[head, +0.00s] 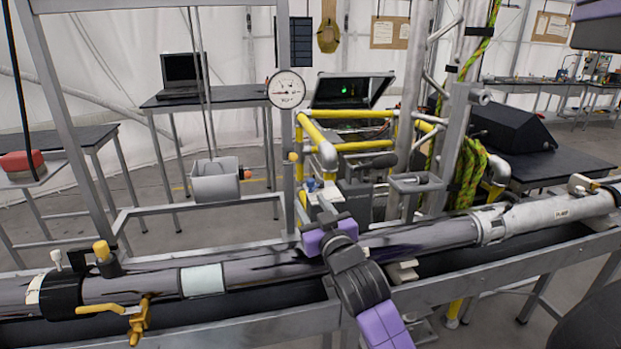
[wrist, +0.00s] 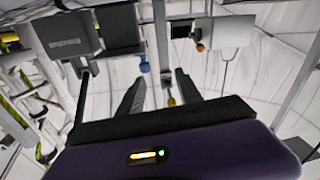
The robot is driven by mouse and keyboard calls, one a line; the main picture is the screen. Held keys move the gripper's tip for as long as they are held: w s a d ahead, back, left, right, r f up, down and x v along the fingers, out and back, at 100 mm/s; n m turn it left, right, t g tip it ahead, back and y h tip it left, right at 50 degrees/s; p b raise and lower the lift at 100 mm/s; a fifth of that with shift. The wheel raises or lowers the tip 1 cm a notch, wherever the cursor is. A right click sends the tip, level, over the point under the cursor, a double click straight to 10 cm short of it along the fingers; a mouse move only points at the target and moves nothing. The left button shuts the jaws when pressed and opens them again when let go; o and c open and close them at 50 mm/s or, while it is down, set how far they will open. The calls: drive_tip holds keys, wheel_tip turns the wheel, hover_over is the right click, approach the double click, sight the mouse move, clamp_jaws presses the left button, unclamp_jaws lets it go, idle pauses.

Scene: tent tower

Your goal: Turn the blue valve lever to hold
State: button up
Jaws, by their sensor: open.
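A small blue part (head: 311,185), which looks like the blue valve lever, shows just beyond my gripper in the head view, partly hidden and too small to read its angle. In the wrist view a blue piece (wrist: 144,67) hangs under a dark box, a little beyond my fingertips and left of the grey post. My gripper (wrist: 160,88) is open, with nothing between its two dark fingers. In the head view my gripper (head: 326,208) is above the pipe, apart from the blue part as far as I can tell. No hold marking is readable.
A long grey pipe (head: 430,234) crosses in front, with a yellow lever (head: 130,315) at left. A round gauge (head: 286,90) is on a post. A grey box (head: 216,182) with an orange knob stands left. Yellow rails (head: 350,115) and a green rope (head: 467,175) are behind.

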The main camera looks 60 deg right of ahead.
sight(312, 185)
drive_tip(key=w+d+m+p, duration=0.1)
drive_tip(key=d, duration=0.1)
drive_tip(key=w+d+m+g+p, duration=0.1)
drive_tip(key=d, duration=0.2)
drive_tip(key=w+d+r+g+h+p, duration=0.1)
drive_tip(key=d+p, duration=0.1)
drive_tip(key=shift+w+d+m, duration=0.15)
drive_tip(key=shift+d+m, duration=0.1)
drive_tip(key=shift+m, duration=0.15)
drive_tip(key=shift+p+x, duration=0.3)
drive_tip(key=shift+x, duration=0.85)
drive_tip(key=shift+f, duration=0.15)
clamp_jaws()
